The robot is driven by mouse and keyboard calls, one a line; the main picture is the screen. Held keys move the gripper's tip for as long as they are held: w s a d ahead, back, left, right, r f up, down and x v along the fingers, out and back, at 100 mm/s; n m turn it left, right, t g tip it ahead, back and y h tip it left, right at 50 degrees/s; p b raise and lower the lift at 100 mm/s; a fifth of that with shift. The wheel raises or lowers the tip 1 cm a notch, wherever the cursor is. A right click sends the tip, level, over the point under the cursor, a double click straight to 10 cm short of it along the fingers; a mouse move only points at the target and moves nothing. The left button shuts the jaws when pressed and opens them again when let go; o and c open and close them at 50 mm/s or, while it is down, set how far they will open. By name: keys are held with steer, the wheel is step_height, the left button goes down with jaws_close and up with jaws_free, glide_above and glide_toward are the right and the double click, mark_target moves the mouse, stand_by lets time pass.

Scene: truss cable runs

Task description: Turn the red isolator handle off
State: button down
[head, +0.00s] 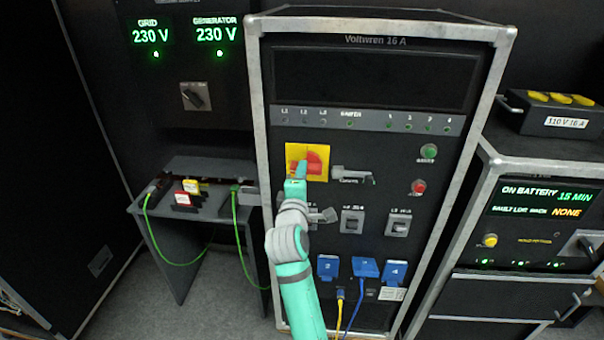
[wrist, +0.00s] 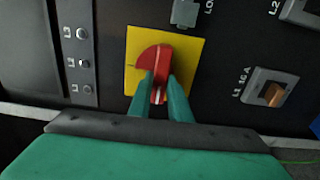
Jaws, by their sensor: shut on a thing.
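The red isolator handle (head: 314,164) is on a yellow square plate (head: 294,152) at the upper left of the Voltwren 16 A rack panel. In the wrist view the red handle (wrist: 154,62) is in front of me on the yellow plate (wrist: 190,50), its grip pointing down toward my gripper. My gripper (wrist: 160,92) is shut on the handle, with one teal finger on each side of the grip. In the head view my gripper (head: 300,172) covers the lower part of the handle and plate.
Grey breaker switches (head: 352,221) and blue sockets (head: 365,267) are below on the same panel. A grey lever (head: 352,177) projects close to the right of the plate. A small table (head: 188,215) with green cables stands to the left.

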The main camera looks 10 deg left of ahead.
steer(key=shift+f, duration=0.1)
steer(key=c, duration=1.6)
jaws_free()
steer(key=shift+c, duration=0.2)
steer(key=shift+s, duration=0.1)
steer(key=s, duration=1)
steer(key=shift+s, duration=0.3)
steer(key=shift+d, duration=0.1)
